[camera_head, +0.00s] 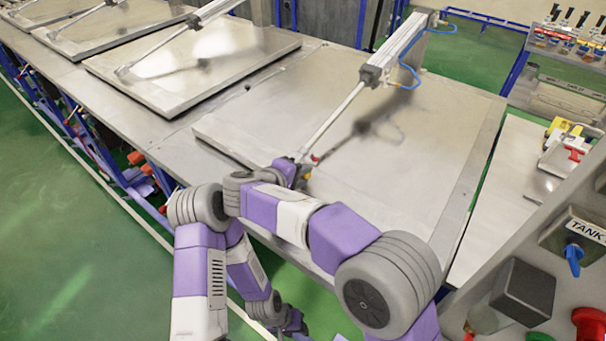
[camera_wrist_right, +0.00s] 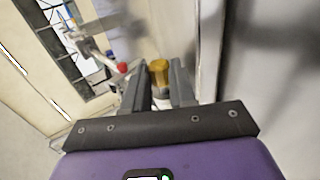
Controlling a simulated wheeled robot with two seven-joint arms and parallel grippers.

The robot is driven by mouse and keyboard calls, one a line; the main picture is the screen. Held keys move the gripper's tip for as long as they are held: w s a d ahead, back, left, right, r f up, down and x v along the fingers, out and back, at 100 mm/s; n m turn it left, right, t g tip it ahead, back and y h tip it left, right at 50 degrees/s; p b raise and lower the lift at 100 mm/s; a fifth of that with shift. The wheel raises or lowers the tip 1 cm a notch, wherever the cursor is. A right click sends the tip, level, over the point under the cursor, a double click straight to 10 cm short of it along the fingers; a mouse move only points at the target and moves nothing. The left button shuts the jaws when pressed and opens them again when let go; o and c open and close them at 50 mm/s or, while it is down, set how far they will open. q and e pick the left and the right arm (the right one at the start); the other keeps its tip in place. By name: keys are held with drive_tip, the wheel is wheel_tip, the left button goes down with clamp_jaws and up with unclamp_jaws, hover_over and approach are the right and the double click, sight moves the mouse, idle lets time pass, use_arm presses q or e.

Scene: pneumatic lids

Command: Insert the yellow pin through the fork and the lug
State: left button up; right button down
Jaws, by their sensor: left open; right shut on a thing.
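My right gripper (camera_head: 302,173) is at the front edge of the nearest lid. In the wrist view its two dark fingers (camera_wrist_right: 159,76) are shut on the yellow pin (camera_wrist_right: 159,70), whose rounded head shows between them. The pin is a small yellow spot in the head view (camera_head: 308,174). The cylinder rod (camera_head: 334,124) ends close beside this gripper, where the fork and lug are too small and covered to tell apart. A red part (camera_head: 315,158) sits by the rod end and shows left of the pin in the wrist view (camera_wrist_right: 122,67). My left gripper (camera_head: 291,322) hangs low, open and apart from the lid.
The nearest metal lid (camera_head: 410,130) lies flat under the pneumatic cylinder (camera_head: 402,45) with its blue hose. More lids (camera_head: 200,68) lie to the left. A control panel with a TANK label (camera_head: 587,229) and red button (camera_head: 590,325) stands at the right. Green floor is clear at left.

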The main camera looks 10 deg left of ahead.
drive_tip(key=shift+w+a+p, duration=0.2)
drive_tip(key=shift+a+p, duration=0.25)
drive_tip(key=shift+a, duration=0.2)
